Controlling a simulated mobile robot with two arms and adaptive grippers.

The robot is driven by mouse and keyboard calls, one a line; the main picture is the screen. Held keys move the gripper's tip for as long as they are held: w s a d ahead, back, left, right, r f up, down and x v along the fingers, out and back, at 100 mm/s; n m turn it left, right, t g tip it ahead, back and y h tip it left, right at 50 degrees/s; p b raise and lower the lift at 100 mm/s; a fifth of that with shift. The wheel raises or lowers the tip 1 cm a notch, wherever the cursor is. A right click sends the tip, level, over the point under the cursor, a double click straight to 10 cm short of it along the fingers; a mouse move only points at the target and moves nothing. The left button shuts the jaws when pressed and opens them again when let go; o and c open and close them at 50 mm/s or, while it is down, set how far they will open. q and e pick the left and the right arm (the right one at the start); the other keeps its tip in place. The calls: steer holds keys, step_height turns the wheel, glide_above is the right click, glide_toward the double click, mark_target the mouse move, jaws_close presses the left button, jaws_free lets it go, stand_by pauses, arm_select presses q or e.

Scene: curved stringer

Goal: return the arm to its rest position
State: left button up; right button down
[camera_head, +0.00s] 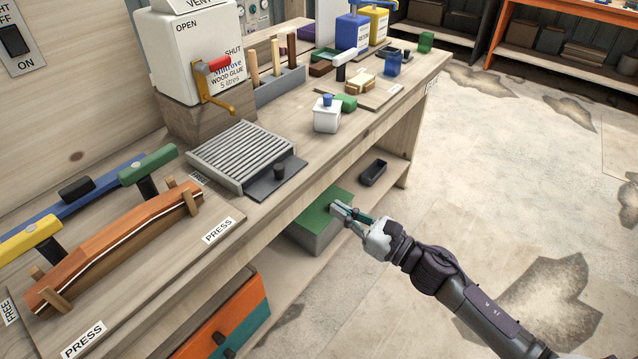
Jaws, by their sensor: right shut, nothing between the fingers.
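My right arm comes in from the lower right. Its gripper (345,212) is shut and empty, with its fingertips over or beside the green top of a grey box (322,222) on the lower shelf. I cannot tell whether the fingertips touch the box. My left gripper is not in view. On the workbench, a curved wooden stringer (120,240) with a thin white stripe sits between wooden pegs on the press board at the left.
The bench edge (330,160) runs close above my right gripper. A small dark tray (373,172) sits on the shelf. A glue container (200,60) with a red-handled tap, a slatted grate (240,155) and a white pot (327,115) stand on the bench. The stained floor (500,180) at right is clear.

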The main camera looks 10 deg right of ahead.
steer(key=d+f+m+h+p, duration=0.1)
steer(key=d+f+m+h, duration=0.25)
steer(key=f+m, duration=0.4)
steer(key=d+f+m+h+p, duration=0.1)
steer(key=d+f+m+h, duration=0.25)
steer(key=f+m, duration=0.4)
steer(key=s+d+f+m+g+h+p, duration=0.1)
steer(key=s+d+f+m+g+h, duration=0.1)
steer(key=s+f+m, duration=0.5)
steer(key=s+d+f+m+g+h+p, duration=0.1)
steer(key=s+d+f+m+g, duration=0.15)
steer(key=f, duration=0.85)
arm_select(q)
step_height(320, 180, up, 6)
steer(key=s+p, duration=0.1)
steer(key=p, duration=0.1)
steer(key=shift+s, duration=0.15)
arm_select(e)
steer(key=s+a+f+m+g, duration=0.1)
steer(key=s+f+m+g, duration=0.2)
steer(key=s, duration=0.8)
steer(key=s+a+f+m+g+h, duration=0.1)
steer(key=s+a+f+m+g, duration=0.1)
steer(key=s+f+m, duration=0.6)
steer(key=s+a+f+m+g, duration=0.2)
steer(key=s+f+m+g, duration=0.2)
steer(key=s, duration=1.2)
steer(key=shift+a+f+m+g+h, duration=0.15)
steer(key=shift+f+m+g+h, duration=0.25)
steer(key=shift+f+m, duration=0.5)
